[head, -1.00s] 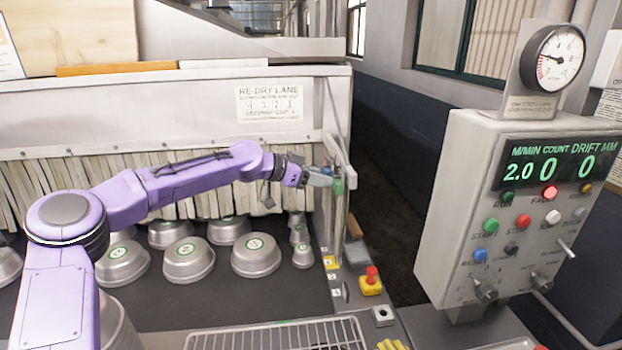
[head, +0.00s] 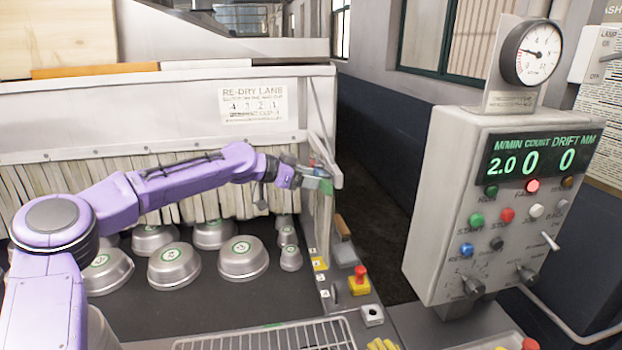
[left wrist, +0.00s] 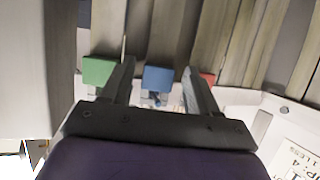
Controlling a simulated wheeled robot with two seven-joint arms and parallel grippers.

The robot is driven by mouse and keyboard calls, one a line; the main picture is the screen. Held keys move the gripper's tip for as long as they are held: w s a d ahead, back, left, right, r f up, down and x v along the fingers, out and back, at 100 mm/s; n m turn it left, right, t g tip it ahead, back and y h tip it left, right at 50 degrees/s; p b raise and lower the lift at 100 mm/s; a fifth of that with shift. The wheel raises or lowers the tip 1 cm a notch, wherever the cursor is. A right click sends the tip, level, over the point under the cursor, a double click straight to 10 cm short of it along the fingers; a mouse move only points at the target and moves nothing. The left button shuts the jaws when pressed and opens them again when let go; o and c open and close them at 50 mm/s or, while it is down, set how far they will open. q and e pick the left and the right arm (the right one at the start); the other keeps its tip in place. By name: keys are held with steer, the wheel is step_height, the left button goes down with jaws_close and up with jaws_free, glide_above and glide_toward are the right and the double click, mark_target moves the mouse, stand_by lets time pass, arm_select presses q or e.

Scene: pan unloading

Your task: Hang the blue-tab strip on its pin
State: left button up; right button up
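The blue tab (left wrist: 157,78) shows in the left wrist view between the two fingers of my left gripper (left wrist: 160,92), with a gap visible on each side. The gripper is open. A green tab (left wrist: 98,70) is left of the fingers and a red tab (left wrist: 208,78) is by the right finger, partly hidden. In the head view my left gripper (head: 308,179) is at the right end of the strip curtain, beside the green tab (head: 326,187). I cannot make out the pin or whether the blue-tab strip touches it. My right gripper is not in view.
Pale strips (head: 60,192) hang along the hood. Several upturned metal pans (head: 174,265) stand on the dark belt below. A wire rack (head: 265,337) is at the front. A control box (head: 470,210) with a gauge (head: 530,53) stands at the right. A yellow-based red button (head: 360,280) is nearby.

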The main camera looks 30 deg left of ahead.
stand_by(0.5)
arm_select(q)
steer(key=b+v, duration=0.3)
steer(key=v, duration=0.7)
steer(key=shift+a+b, duration=0.2)
steer(key=shift+b, duration=0.2)
